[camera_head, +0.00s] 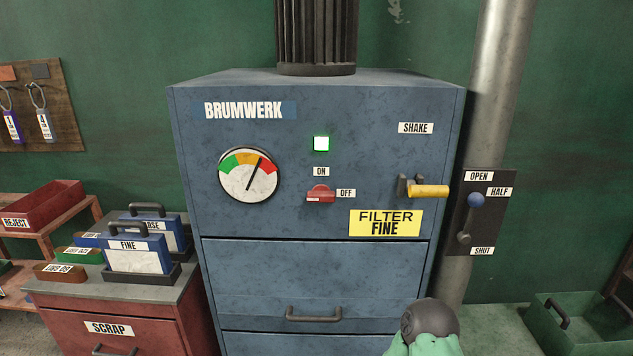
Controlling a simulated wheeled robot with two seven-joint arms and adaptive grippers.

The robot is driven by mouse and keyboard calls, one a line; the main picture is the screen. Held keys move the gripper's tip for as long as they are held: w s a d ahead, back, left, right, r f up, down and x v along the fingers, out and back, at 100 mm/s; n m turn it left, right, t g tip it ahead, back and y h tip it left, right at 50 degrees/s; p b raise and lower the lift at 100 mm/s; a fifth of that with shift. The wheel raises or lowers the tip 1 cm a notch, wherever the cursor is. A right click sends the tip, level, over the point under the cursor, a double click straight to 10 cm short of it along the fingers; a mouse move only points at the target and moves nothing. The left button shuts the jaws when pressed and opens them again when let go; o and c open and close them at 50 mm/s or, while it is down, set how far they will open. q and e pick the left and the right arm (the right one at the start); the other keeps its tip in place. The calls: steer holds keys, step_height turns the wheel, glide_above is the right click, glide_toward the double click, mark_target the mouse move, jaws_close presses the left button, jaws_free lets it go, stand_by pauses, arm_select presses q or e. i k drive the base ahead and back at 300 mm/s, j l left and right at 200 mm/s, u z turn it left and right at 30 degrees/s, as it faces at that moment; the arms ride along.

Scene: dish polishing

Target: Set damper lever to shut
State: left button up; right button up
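The damper lever with its blue knob (475,200) is on a dark plate (492,225) on the grey pipe, right of the blue machine. The knob sits just below the OPEN label (479,176) and left of the HALF label (499,191). The lever runs up and slightly right from its low pivot. The SHUT label (482,251) is at the plate's bottom. Nothing touches the lever. A dark round part with mint-green pieces, apparently my arm, shows at the bottom, below and left of the plate. I cannot make out gripper fingers on it.
The blue machine (225,215) fills the middle, with a yellow-handled SHAKE lever (429,191) close left of the damper plate. A red switch (320,194) is on its front. A green bin (590,320) is at lower right. Open space lies right of the plate.

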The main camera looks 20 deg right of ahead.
mark_target(475, 200)
steer(key=z, duration=1.5)
